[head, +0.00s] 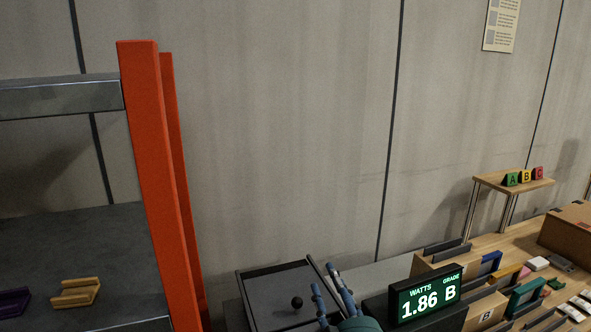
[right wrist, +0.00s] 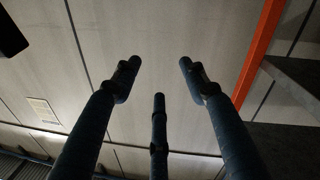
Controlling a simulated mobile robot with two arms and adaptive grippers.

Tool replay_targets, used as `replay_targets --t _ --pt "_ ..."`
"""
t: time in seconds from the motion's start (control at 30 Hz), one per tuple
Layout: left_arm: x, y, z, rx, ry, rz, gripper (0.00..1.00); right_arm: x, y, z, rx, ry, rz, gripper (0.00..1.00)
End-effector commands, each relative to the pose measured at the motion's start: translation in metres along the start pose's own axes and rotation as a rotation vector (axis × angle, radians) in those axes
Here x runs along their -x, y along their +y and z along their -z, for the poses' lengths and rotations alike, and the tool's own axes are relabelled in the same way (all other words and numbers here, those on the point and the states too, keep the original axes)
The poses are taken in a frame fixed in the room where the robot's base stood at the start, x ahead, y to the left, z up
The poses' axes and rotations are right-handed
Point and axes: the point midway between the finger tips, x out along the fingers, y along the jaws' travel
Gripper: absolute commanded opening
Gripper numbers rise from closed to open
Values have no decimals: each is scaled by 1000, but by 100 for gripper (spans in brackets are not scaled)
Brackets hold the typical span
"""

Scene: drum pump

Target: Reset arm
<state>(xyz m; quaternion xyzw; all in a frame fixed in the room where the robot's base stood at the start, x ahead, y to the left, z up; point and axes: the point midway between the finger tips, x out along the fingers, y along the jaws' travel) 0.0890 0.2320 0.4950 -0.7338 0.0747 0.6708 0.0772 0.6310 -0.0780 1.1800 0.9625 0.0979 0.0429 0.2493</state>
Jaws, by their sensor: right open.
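My right gripper (head: 334,298) shows at the bottom middle of the head view, its blue fingers pointing up in front of a dark open tray. In the right wrist view the fingers of my right gripper (right wrist: 158,80) are spread apart, with nothing between them and the grey wall panels beyond. The rest of the right arm is below the head view's edge. My left gripper is in neither view.
A display (head: 430,297) reads 1.86 B. An orange-posted rack (head: 150,180) stands left, holding a yellow piece (head: 76,293). A cardboard box (head: 570,232) is right.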

Motion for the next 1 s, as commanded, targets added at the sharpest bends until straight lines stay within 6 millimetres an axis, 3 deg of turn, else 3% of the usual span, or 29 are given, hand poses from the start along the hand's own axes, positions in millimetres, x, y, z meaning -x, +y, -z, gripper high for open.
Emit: replay_targets --t 0.03,0.1,0.2,0.33,0.5,0.7,0.9,0.93,1.0 --pt "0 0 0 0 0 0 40 20 0 -36 -57 -118 0 43" --pt "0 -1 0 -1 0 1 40 50 -3 -82 -124 -276 6 43" --pt "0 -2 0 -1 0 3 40 100 -13 -138 -209 -492 30 43" --pt "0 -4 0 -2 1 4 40 174 -30 -191 -294 -743 80 43" --pt "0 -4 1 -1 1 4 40 248 -49 -222 -359 -959 142 43" --pt "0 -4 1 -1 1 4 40 316 -64 -237 -403 -1136 207 43" --pt "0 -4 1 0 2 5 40 374 -75 -240 -436 -1279 270 43" --pt "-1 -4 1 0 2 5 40 379 -78 -243 -439 -1295 278 43" --pt "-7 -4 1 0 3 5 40 372 -90 -265 -436 -1298 279 43"
